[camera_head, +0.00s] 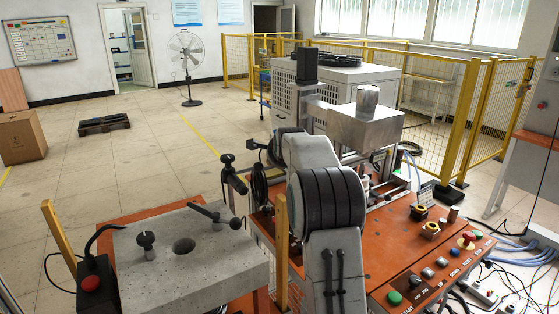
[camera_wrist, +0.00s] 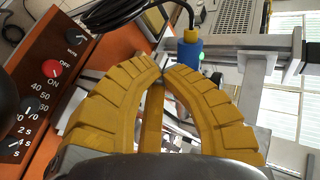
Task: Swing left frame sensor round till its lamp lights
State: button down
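In the wrist view, a blue cylindrical body with a yellow top and a dark cable (camera_wrist: 188,50) stands just beyond my fingertips; it looks like the frame sensor. Nothing shows between the tips, and the sensor appears just past the right one. I cannot tell whether they touch. In the head view my arm hides the gripper and the sensor.
A grey metal frame bar (camera_wrist: 245,42) runs beside the sensor. A brown control panel (camera_wrist: 58,70) with knobs is at the left of the wrist view. In the head view, a concrete-topped table (camera_head: 150,280) stands left and an orange machine bench (camera_head: 400,262) right. Open floor lies behind left.

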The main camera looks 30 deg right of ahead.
jog(key=b+v, duration=0.3)
jog(key=v, duration=0.5)
jog(key=shift+a+r+b, duration=0.35)
jog(key=shift+a, duration=0.05)
jog(key=shift+s, duration=0.1)
